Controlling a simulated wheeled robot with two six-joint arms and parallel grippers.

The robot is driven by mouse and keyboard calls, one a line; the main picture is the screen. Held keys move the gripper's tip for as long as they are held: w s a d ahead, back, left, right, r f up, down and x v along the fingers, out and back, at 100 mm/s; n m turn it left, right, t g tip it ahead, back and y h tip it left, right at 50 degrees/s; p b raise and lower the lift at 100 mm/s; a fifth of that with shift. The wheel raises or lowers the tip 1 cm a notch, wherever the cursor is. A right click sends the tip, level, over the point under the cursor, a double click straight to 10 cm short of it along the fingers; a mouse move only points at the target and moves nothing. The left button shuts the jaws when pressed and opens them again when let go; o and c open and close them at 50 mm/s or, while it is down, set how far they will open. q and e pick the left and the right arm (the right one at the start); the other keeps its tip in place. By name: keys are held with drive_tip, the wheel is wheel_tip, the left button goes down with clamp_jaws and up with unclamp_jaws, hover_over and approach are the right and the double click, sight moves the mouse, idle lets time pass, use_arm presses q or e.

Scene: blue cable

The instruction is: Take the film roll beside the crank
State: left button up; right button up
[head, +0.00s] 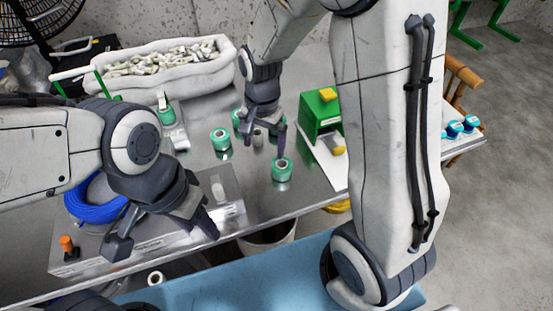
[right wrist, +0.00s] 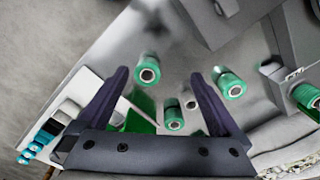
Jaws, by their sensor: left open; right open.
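Several green film rolls stand on the metal table. One roll (head: 281,169) is near the front edge, in front of the green box (head: 313,113) with yellow parts; I cannot clearly make out a crank. In the right wrist view this roll (right wrist: 148,72) appears between my right fingertips (right wrist: 158,75), below them and not gripped. Other rolls are left of it (head: 221,139), partly behind my right gripper (head: 263,136), and on a grey stand (head: 166,116). My right gripper is open above the table. My left gripper (head: 163,232) is open and empty over the front-left table.
A white bin (head: 165,88) of small pale pieces stands at the back. A blue cable coil (head: 92,212) and a grey box (head: 222,206) are near my left arm. A small white spool (head: 258,138) stands among the rolls. Blue-white pots (head: 453,129) are at right.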

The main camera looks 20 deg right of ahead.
drive_tip(key=w+d+f+m, duration=0.4)
drive_tip(key=d+f+m, duration=0.1)
drive_tip(key=d+f, duration=0.1)
hover_over(282, 165)
wheel_tip(282, 165, down, 4)
drive_tip(key=f, duration=0.2)
drive_tip(key=s+f, duration=0.1)
drive_tip(key=f, duration=0.3)
drive_tip(key=shift+s+a, duration=0.15)
drive_tip(key=shift+a, duration=0.15)
drive_tip(key=c, duration=1.5)
